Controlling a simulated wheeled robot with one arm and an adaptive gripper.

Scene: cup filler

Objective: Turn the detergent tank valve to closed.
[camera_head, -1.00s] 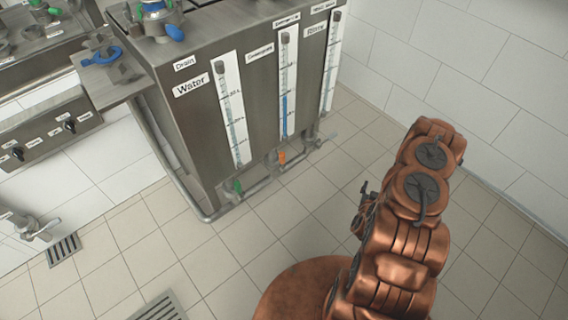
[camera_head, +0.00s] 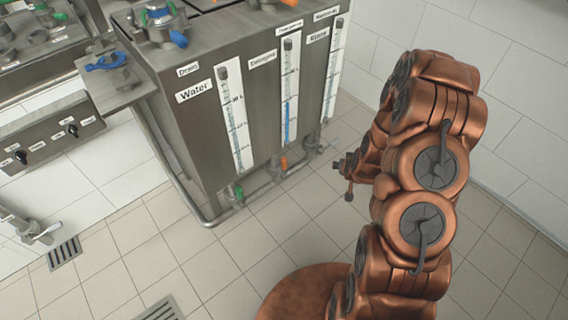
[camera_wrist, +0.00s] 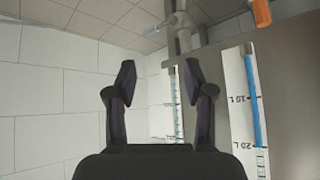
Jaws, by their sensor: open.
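The detergent tank valve has an orange handle (camera_head: 284,163) low on the front of the steel tank unit, under the middle gauge (camera_head: 289,92). The handle looks roughly upright in the head view. In the wrist view, which is upside down, the orange handle (camera_wrist: 261,12) is cut off at the top right edge. My gripper (camera_wrist: 160,78) is open and empty, with both fingers apart. In the head view my gripper (camera_head: 344,179) is small, to the right of the orange handle and clear of it.
A green valve handle (camera_head: 238,194) sits left of the orange one, under the Water gauge (camera_head: 234,118). The Rinse gauge (camera_head: 333,70) is to the right, with a grey valve (camera_head: 322,145) below it. A pipe (camera_head: 260,190) runs along the bottom. Floor in front is clear.

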